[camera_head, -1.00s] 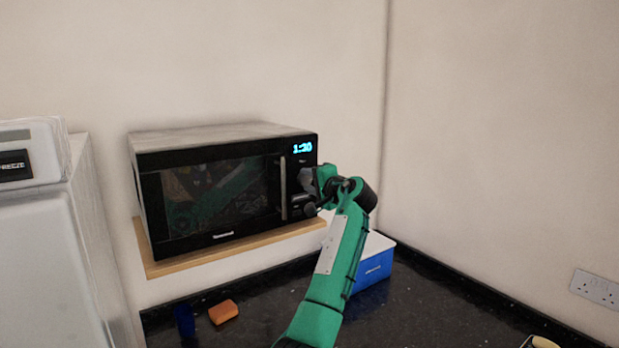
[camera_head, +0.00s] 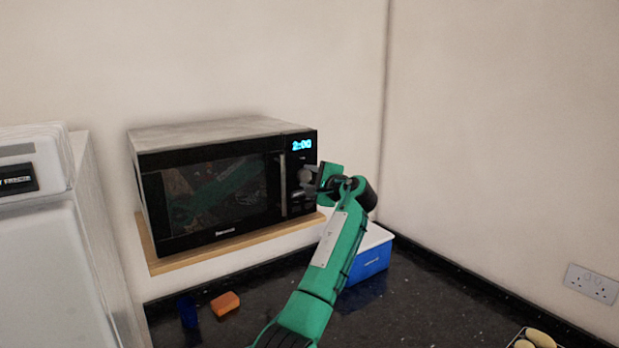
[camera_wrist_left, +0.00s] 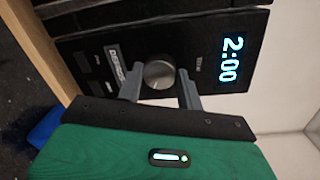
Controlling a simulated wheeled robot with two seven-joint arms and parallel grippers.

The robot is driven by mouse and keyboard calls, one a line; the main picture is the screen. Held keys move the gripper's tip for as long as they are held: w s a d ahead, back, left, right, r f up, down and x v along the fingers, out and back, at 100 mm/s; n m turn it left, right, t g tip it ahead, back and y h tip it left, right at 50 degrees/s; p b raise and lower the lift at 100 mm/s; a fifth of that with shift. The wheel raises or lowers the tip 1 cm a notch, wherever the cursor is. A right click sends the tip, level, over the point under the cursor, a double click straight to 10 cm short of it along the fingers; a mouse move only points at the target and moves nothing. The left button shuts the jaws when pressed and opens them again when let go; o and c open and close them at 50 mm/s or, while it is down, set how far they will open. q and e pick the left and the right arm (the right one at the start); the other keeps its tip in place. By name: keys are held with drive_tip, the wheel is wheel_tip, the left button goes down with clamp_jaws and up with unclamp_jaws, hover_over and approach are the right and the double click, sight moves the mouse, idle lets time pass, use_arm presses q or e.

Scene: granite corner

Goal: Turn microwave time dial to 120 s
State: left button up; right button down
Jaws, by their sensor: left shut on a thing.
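The black microwave (camera_head: 215,235) stands against the back wall with its door closed. Its blue display (camera_head: 302,145) reads 2:00, and the same digits show sideways in the left wrist view (camera_wrist_left: 232,60). My left gripper (camera_head: 309,182) is at the control panel on the microwave's right side. In the left wrist view the grey round time dial (camera_wrist_left: 158,74) sits between the two fingers, which are shut on it. In the head view my gripper hides this dial. My right gripper is out of view.
The microwave rests on a wooden shelf (camera_head: 165,264). Below, the dark counter holds a blue box with a white lid (camera_head: 372,262), an orange sponge-like block (camera_head: 225,303) and a blue object (camera_head: 188,312). A white appliance (camera_head: 50,245) stands at the left.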

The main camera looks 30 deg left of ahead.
use_arm(q)
drive_tip(key=o, duration=1)
drive_tip(key=shift+w, duration=0.1)
drive_tip(key=shift+d, duration=0.15)
drive_tip(key=shift+s+d+f+b, duration=0.1)
drive_tip(key=shift+s+d+b, duration=0.15)
drive_tip(key=shift+b, duration=0.1)
drive_tip(key=b+v, duration=0.6)
drive_tip(key=v, duration=0.7)
